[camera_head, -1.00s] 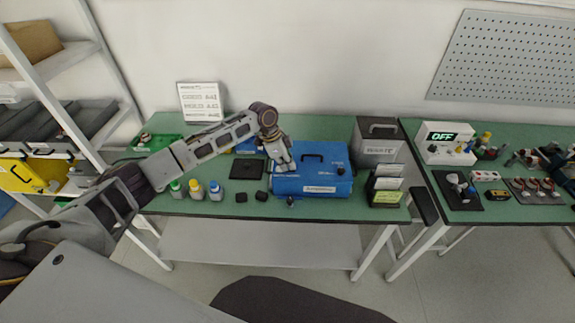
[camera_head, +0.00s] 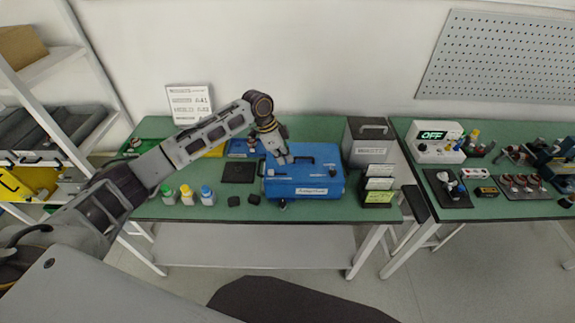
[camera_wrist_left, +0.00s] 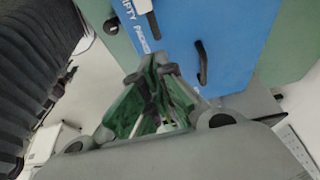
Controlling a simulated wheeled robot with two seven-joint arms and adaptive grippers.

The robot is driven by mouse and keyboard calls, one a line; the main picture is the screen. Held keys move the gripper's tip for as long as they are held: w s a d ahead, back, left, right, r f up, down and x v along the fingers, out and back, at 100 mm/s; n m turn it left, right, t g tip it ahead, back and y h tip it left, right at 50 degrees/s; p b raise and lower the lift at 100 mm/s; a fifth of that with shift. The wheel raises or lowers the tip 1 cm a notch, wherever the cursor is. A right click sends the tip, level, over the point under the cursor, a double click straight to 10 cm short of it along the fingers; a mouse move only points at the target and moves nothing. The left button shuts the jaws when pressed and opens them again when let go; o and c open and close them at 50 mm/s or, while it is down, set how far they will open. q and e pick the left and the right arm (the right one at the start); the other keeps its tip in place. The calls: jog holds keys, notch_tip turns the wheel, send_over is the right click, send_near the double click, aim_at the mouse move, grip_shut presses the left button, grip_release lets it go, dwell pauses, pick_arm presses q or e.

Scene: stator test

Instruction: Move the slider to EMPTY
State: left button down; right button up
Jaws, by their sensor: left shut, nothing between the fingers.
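The blue case (camera_head: 325,187) stands on the green bench, with a dark handle on its lid. In the left wrist view, the blue surface (camera_wrist_left: 225,30) bears white lettering that reads EMPTY and, less clearly, PACKED. A black elongated part (camera_wrist_left: 201,62) sits beside the lettering; I cannot tell whether it is the slider or a handle. My left gripper (camera_head: 284,159) is over the left part of the case lid. In the left wrist view its fingers (camera_wrist_left: 151,70) are shut and empty, close to the lettering. Contact cannot be told. My right gripper is not in view.
Left of the case are a dark square pad (camera_head: 239,172) and several small capped bottles (camera_head: 187,195). Small black blocks (camera_head: 253,199) lie in front. A grey box (camera_head: 368,145) and a card rack (camera_head: 379,184) stand to the right. A second bench holds a device reading OFF (camera_head: 433,135).

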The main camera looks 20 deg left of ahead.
pick_arm(q)
jog(key=v, duration=0.4)
jog(key=shift+r, duration=0.15)
dwell(0.4)
